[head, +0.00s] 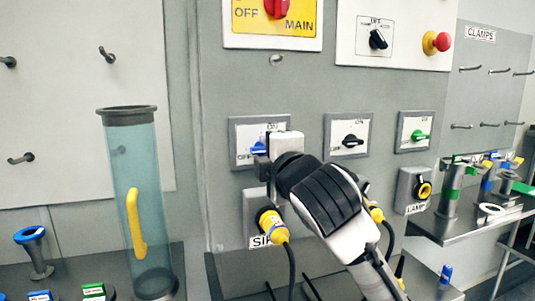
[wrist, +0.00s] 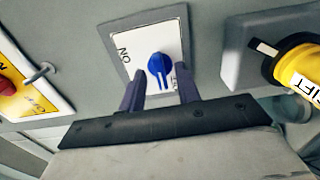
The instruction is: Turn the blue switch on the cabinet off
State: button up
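The blue switch (head: 258,148) sits on a white plate in a grey frame on the cabinet front, partly hidden by my gripper in the head view. In the wrist view, the blue switch (wrist: 160,70) shows fully, with its ridge roughly up and down the picture. "ON" reads at the plate's left there. The other label, at lower right, is partly covered by a finger. My gripper (wrist: 162,90) is open, with one finger on each side of the knob in the picture. I see no clear contact. My gripper (head: 268,165) also shows at the plate in the head view.
Black (head: 349,140) and green (head: 419,135) switches are to the right. A yellow plug (head: 273,223) with a cable is just below my gripper. The yellow MAIN panel (head: 302,22) is above. A clear tube (head: 136,195) stands at left.

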jog(key=b+v, duration=0.2)
jog(key=v, duration=1.1)
jog(key=shift+s, duration=0.2)
jog(key=shift+d, duration=0.1)
